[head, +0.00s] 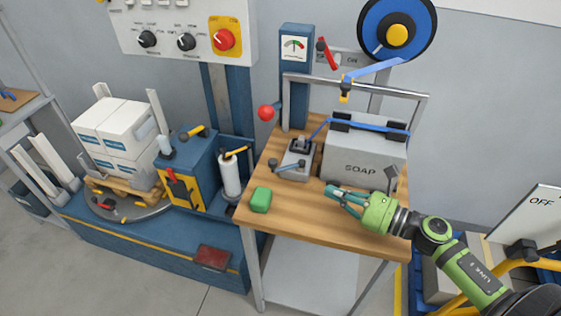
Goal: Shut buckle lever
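A grey box marked SOAP (364,165) stands on the wooden table (315,218), with a blue strap (372,125) over its top. A small grey device with a dark lever-like part (296,160) sits on the table left of the box, at the strap's end. A dark grey lever-like piece (391,179) shows at the box's front right corner. I cannot tell for certain which is the buckle lever. My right gripper (338,195) is over the table in front of the box, pointing left and apart from the device. Its finger gap is too small to judge. My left gripper is out of view.
A green block (260,199) lies at the table's front left. A metal frame with a blue strap reel (397,33) rises behind the box. A red ball knob (266,113) stands out at the back left. White boxes (115,135) sit on a turntable at left.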

